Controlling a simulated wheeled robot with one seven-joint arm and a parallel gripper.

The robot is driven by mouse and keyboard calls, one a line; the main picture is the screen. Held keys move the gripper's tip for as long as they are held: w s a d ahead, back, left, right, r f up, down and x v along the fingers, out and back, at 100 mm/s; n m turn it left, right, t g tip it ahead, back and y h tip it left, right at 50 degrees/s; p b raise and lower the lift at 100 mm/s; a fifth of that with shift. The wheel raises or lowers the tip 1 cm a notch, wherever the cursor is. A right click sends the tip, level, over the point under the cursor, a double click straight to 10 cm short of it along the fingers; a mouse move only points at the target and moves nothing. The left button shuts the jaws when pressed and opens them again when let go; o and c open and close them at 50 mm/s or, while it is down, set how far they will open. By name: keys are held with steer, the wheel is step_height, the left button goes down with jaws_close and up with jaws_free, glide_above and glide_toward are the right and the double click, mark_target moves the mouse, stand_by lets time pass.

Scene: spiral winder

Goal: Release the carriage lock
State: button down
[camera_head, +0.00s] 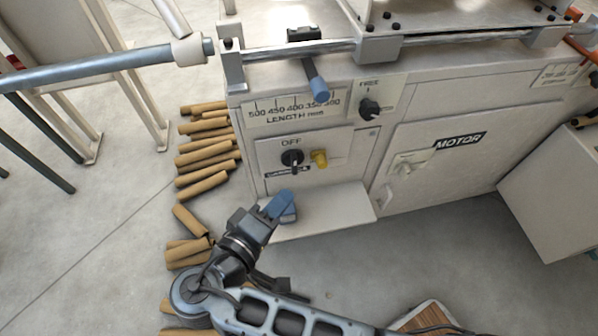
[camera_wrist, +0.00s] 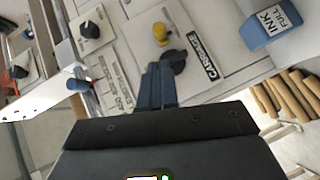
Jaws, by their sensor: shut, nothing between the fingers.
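The front panel (camera_head: 345,148) carries a black OFF knob (camera_head: 292,158) with a yellow knob (camera_head: 319,158) to its right. In the wrist view a CARRIAGE label (camera_wrist: 203,57) sits beside the black knob (camera_wrist: 173,60), and the yellow knob (camera_wrist: 160,33) is above it. A separate black knob (camera_head: 369,109) has a label reading FREE; which part is the lock is not clearly marked. My gripper (camera_head: 283,197) is shut and empty, below the OFF knob in the head view. Its blue fingers (camera_wrist: 158,72) overlap the panel near the black knob; contact cannot be told.
A blue-handled lever (camera_head: 319,88) hangs over the length scale. Several cardboard tubes (camera_head: 204,155) lie left. The MOTOR door (camera_head: 440,165) is right.

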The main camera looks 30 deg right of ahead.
mark_target(317, 161)
steer(key=shift+d, duration=0.1)
steer(key=b+x, duration=0.1)
steer(key=x, duration=0.8)
steer(key=shift+w+d+f, duration=0.15)
steer(key=shift+w+d, duration=0.1)
steer(key=shift+d, duration=0.1)
steer(key=d, duration=0.1)
steer(key=s+d+p, duration=0.1)
steer(key=d, duration=0.1)
steer(key=d+p, duration=0.1)
steer(key=d, duration=0.1)
steer(key=shift+s, duration=0.3)
